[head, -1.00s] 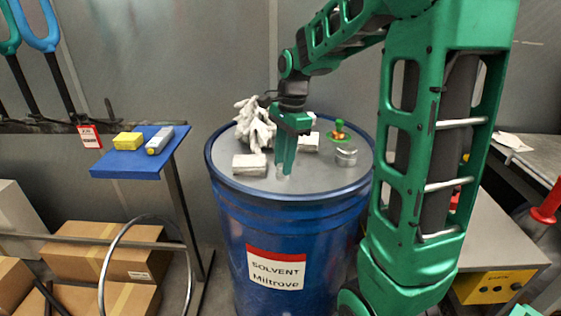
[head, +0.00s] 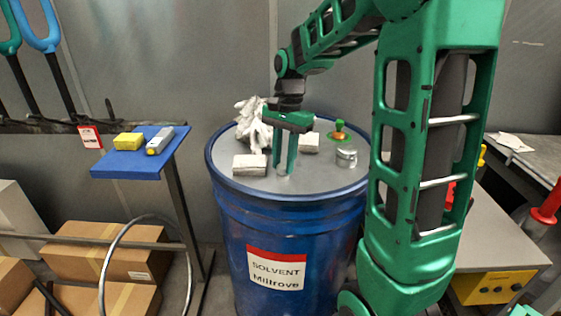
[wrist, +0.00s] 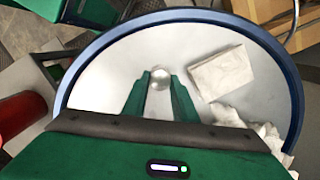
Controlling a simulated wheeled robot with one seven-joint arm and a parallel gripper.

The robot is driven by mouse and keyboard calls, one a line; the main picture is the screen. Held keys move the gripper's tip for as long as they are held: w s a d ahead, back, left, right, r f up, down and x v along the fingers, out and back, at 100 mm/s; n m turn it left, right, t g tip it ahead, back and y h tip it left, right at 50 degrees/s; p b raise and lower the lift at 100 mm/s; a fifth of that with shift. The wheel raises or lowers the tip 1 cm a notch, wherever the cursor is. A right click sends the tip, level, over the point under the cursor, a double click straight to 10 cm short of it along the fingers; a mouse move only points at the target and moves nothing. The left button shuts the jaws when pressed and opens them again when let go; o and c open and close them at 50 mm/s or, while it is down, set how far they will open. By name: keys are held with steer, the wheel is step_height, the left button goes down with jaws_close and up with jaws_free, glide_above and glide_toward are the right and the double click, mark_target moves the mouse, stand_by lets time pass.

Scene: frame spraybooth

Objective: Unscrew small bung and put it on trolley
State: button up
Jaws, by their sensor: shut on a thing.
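A blue drum (head: 285,215) labelled SOLVENT stands in the middle, with a grey lid. My gripper (head: 285,172) points straight down at the front of the lid and is shut on the small bung (wrist: 158,78), a small silvery round piece between its fingertips in the wrist view. The bung is at lid level; I cannot tell whether it is still threaded in. In the head view the fingers mostly hide it. No surface is clearly marked as the trolley; a grey-topped unit (head: 490,236) with a yellow panel stands at the right, partly behind my arm.
A blue shelf (head: 140,165) at the left holds a yellow block and a grey device. Boxes (head: 105,262) lie below it.

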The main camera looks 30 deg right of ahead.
steer(key=o, duration=0.7)
steer(key=m, duration=0.5)
steer(key=shift+s+t, duration=0.1)
steer(key=shift+t, duration=0.2)
steer(key=m, duration=0.6)
steer(key=shift+s+t, duration=0.1)
steer(key=shift+t, duration=0.3)
steer(key=m, duration=0.5)
steer(key=shift+a+h, duration=0.1)
steer(key=shift+h, duration=0.2)
steer(key=m, duration=0.7)
steer(key=shift+a+t+h, duration=0.1)
steer(key=shift+t+h, duration=0.2)
steer(key=c, duration=0.7)
